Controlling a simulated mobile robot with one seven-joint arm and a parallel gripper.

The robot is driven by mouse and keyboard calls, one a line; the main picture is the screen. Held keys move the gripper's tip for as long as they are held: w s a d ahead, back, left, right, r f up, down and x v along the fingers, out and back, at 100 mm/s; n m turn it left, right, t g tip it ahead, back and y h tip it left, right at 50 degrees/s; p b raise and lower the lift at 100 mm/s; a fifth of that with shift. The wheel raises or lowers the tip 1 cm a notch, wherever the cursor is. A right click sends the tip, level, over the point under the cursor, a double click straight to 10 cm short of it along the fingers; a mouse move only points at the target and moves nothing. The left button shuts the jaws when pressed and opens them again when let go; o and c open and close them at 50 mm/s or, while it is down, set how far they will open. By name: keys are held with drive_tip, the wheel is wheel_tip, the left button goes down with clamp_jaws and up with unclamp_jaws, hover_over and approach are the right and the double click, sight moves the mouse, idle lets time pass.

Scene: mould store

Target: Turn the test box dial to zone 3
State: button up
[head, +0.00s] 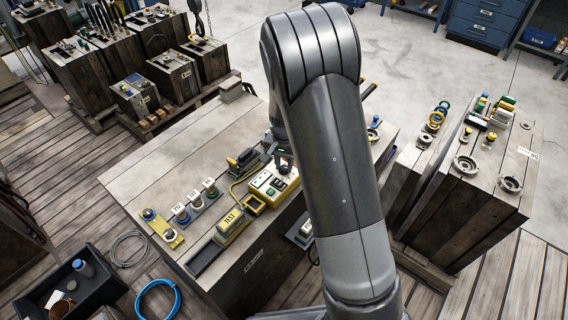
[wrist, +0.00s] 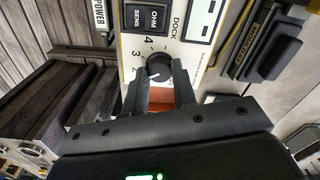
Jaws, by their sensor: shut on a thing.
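The test box (head: 268,186), yellow with a pale panel, sits on the block top in the head view. In the wrist view its panel (wrist: 200,52) shows printed numbers 2, 3 and 4 left of the round black dial (wrist: 158,66). The dial's white mark points left and slightly down, near the 2; the exact setting is hard to tell. My gripper (wrist: 162,80) is shut on the dial, one finger on each side. In the head view my gripper (head: 284,160) is at the far end of the box, partly hidden by my arm.
A yellow TEST unit (head: 232,222) lies left of the box, with a row of labelled pieces (head: 195,199) further left. A dark handled tool (head: 243,160) lies behind it. Another block (head: 480,165) with rings stands at the right. A blue cable coil (head: 157,298) lies at front left.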

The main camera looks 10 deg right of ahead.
sight(284, 167)
drive_tip(key=m, duration=0.5)
drive_tip(key=shift+m, duration=2.5)
drive_tip(key=o, duration=1)
drive_tip(key=shift+r, duration=0.1)
wheel_tip(284, 167, up, 11)
drive_tip(key=shift+f, duration=0.2)
